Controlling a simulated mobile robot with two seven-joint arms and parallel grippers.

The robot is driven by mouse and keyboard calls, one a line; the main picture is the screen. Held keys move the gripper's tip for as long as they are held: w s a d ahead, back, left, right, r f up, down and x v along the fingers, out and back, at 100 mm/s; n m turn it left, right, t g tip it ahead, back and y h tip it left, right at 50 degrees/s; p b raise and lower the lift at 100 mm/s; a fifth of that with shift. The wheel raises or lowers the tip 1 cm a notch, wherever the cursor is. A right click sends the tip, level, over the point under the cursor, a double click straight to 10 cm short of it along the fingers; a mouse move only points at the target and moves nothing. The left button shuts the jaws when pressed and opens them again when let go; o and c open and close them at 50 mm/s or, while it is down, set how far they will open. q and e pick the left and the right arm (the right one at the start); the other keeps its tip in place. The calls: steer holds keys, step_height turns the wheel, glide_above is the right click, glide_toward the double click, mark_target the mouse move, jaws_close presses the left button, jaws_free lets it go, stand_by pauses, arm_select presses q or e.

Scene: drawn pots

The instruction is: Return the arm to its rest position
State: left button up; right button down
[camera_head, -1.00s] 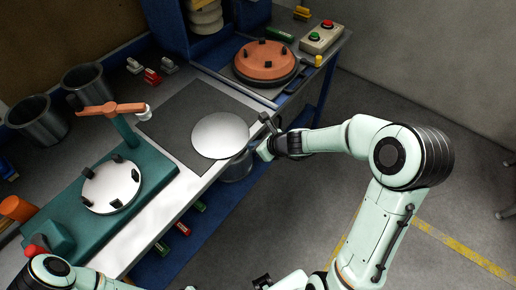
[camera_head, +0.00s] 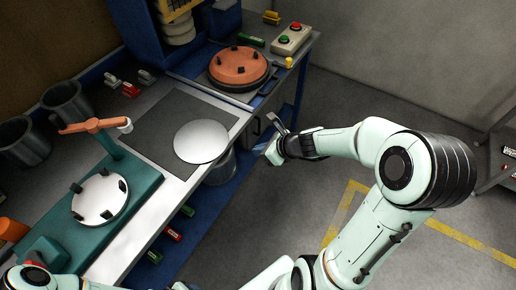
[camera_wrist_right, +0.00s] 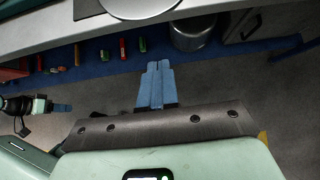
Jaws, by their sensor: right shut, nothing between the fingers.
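My right gripper (camera_head: 264,147) is off the front edge of the workbench, to the right of the round white disc and apart from it. In the right wrist view its two blue fingers (camera_wrist_right: 157,84) are together with nothing between them, above the floor. My right arm reaches in from the lower right, bent at a big dark-ringed joint. Part of my left arm shows at the lower left. What looks like my left gripper (camera_wrist_right: 62,107) shows at the left of the right wrist view, too small to tell its jaws.
The white disc (camera_head: 201,141) lies on a dark mat (camera_head: 150,122) at the bench edge. A metal bucket (camera_head: 222,168) stands below. An orange round plate (camera_head: 238,66) and a button box (camera_head: 291,39) sit farther back. A teal fixture (camera_head: 140,176) is at left. Open floor lies right.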

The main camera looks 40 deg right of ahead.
stand_by(0.3)
steer(key=s+a+f+n+g, duration=0.2)
steer(key=s+f+n, duration=0.1)
steer(key=f+n, duration=0.3)
steer(key=s+a+f+n+g, duration=0.2)
steer(key=s+a+f+n, duration=0.1)
steer(key=f, duration=0.5)
steer(key=s+a+f+n+g, duration=0.2)
steer(key=f+n+g, duration=0.1)
steer(key=f+n, duration=0.3)
steer(key=s+a+f+n+g, duration=0.1)
steer(key=s+a+f+n, duration=0.7)
steer(key=f+n, duration=0.3)
steer(key=shift+s+a+f+n, duration=0.2)
steer(key=shift+s+a+n, duration=0.2)
steer(key=shift+a+n, duration=0.35)
